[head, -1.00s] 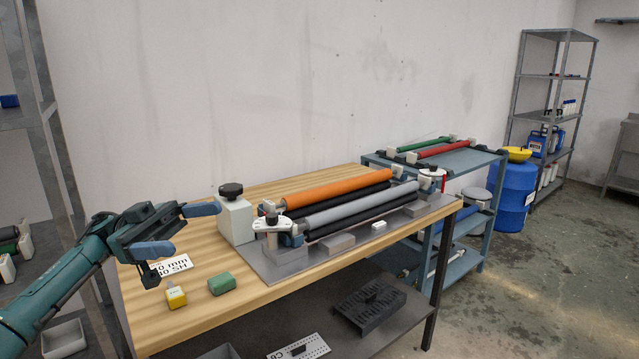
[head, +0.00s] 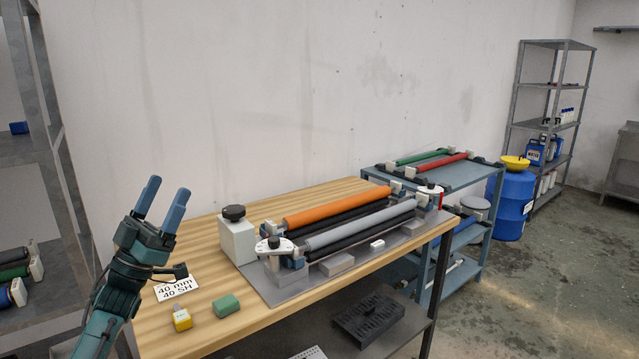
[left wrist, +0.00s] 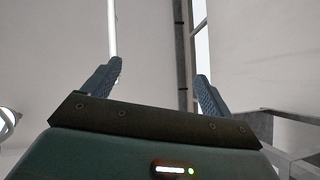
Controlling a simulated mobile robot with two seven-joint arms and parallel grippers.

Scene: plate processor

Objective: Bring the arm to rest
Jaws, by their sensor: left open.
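My left gripper (head: 164,198) is raised at the left end of the wooden table, its two blue fingers pointing up and apart. It is open and nothing is between the fingers. In the left wrist view the open fingers (left wrist: 158,85) face bare wall and ceiling, with no object close to them. My left arm comes up from the lower left corner in the head view. My right gripper is not in view.
The wooden table (head: 205,330) carries a roller machine with an orange roller (head: 335,206) and a grey roller (head: 360,226). A label card (head: 177,289), a yellow block (head: 182,319) and a green block (head: 227,305) lie near its left end. A metal shelf (head: 55,180) stands at the far left.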

